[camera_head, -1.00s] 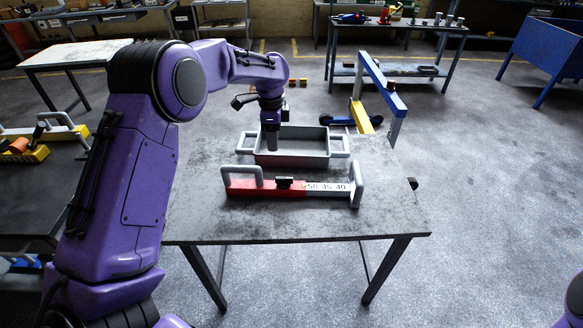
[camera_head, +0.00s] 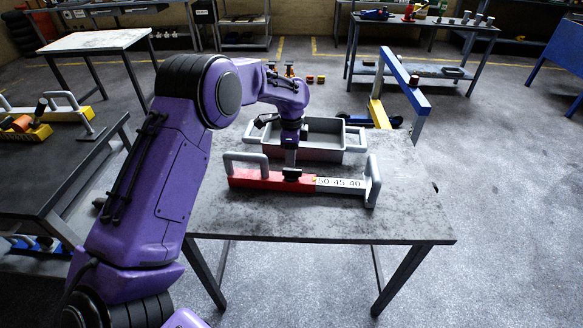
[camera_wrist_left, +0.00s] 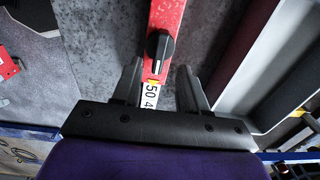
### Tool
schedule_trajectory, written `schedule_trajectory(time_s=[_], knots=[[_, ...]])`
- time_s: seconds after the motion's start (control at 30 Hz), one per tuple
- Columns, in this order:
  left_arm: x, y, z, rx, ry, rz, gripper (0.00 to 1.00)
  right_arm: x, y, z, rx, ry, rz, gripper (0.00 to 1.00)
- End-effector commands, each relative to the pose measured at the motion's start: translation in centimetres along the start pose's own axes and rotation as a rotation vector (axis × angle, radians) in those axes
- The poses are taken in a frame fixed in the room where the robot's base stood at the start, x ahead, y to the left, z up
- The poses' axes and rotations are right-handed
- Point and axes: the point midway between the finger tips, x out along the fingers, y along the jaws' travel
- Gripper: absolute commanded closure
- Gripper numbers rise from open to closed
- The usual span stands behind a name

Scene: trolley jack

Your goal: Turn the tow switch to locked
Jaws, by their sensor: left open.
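The tow switch, a black knob (camera_head: 292,175), sits on top of a red and white bar (camera_head: 258,180) on the table. The bar has grey upright handles and the numbers 50 45 40 on its white part. In the left wrist view the knob (camera_wrist_left: 158,52) shows a pale pointer mark, with a small yellow mark beside the numbers. My left gripper (camera_head: 290,158) points down just above the knob. In the wrist view its fingers (camera_wrist_left: 160,68) are open, one on each side of the bar near the knob; contact is not visible. My right gripper is out of view.
A grey open tray (camera_head: 325,155) with side handles stands right behind the bar. A blue and yellow frame (camera_head: 405,80) stands behind the table. A dark table (camera_head: 50,165) with yellow-based items is at the left. The near part of the grey tabletop (camera_head: 330,220) is clear.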

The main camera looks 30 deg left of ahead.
Motion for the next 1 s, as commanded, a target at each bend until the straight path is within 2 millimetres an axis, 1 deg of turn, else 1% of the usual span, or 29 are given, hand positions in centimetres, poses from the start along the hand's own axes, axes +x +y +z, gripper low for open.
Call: schedule_trajectory(time_s=[0.03, 0.1, 0.2, 0.3, 0.4, 0.6, 0.67, 0.7, 0.73, 1.0], knots=[[1.0, 0.1, 0.1, 0.001, -0.003, 0.004, 0.57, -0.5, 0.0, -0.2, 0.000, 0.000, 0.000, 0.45], [2.5, 0.1, 0.1, 0.000, -0.003, 0.004, 0.57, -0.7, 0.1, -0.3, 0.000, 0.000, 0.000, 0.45], [4.1, 0.0, 0.1, 0.000, -0.002, 0.002, 0.57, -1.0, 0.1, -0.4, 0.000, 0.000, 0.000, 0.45], [5.2, 0.0, 0.0, 0.000, -0.001, 0.001, 0.57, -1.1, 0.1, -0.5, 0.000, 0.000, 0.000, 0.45], [5.6, 0.0, 0.0, 0.000, 0.000, -0.001, 0.57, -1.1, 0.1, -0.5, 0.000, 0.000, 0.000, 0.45], [5.7, 0.0, 0.0, 0.000, 0.000, -0.001, 0.57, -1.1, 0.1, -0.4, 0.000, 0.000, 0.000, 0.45], [5.6, 0.0, 0.0, 0.000, 0.000, -0.001, 0.77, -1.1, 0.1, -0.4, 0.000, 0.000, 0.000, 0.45], [5.6, 0.0, 0.0, 0.000, 0.000, -0.001, 0.90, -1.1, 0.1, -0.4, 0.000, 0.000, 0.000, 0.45], [5.6, 0.0, 0.0, 0.000, 0.000, -0.001, 1.00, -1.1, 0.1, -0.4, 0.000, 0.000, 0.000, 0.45], [5.6, 0.0, 0.0, -0.009, 0.000, 0.000, 1.00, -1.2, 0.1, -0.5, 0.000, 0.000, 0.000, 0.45]])
